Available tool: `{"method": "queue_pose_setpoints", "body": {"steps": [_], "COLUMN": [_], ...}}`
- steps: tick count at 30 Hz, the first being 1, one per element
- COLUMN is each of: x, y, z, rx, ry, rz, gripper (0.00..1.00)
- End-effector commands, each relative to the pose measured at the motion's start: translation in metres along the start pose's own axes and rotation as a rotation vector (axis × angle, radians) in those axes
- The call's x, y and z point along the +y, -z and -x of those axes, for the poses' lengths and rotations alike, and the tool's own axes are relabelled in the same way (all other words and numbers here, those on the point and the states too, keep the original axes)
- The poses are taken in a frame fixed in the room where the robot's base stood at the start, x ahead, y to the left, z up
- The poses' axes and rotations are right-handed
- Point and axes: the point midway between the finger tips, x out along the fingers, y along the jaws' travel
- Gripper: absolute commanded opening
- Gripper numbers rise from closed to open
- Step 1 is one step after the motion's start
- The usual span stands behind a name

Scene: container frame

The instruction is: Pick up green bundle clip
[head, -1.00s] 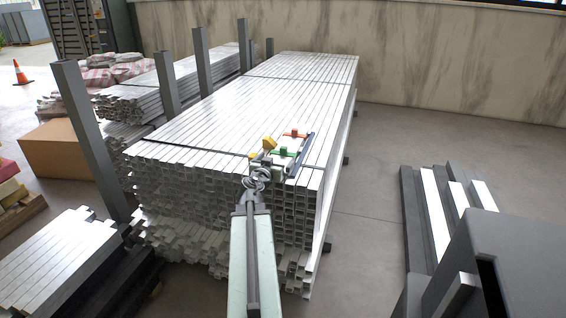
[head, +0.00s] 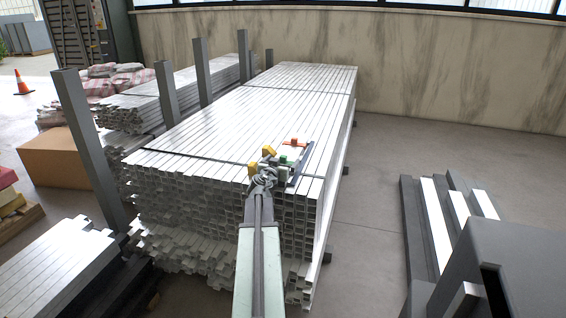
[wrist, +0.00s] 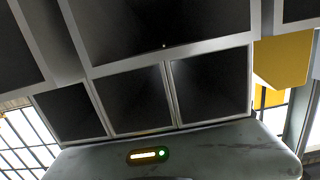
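The green bundle clip (head: 285,160) is small and sits near the front right end of the top of the tube stack. It is partly hidden behind the end of my arm. My gripper (head: 264,176) is at the front edge of the stack, just in front and left of the green clip in the head view. Its fingers are too small and cluttered to tell open from shut. The green clip does not show in the wrist view, which is filled by dark square tube ends (wrist: 132,97).
The long tube stack (head: 250,110) lies below. Grey posts (head: 90,145) stand left.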

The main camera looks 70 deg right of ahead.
Motion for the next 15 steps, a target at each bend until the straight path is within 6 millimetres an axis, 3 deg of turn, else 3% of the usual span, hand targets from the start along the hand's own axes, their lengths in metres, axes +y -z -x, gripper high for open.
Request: {"method": "queue_pose_setpoints", "body": {"steps": [1,3,11,15], "x": [0.000,0.000,-0.001,-0.001], "y": [0.000,0.000,0.002,0.016], "z": [0.000,0.000,0.001,0.003], "rx": [0.000,0.000,0.000,0.000], "ry": [0.000,0.000,0.001,0.001], "rz": [0.000,0.000,0.000,0.000], "gripper": [0.69,0.55,0.54,0.54]}}
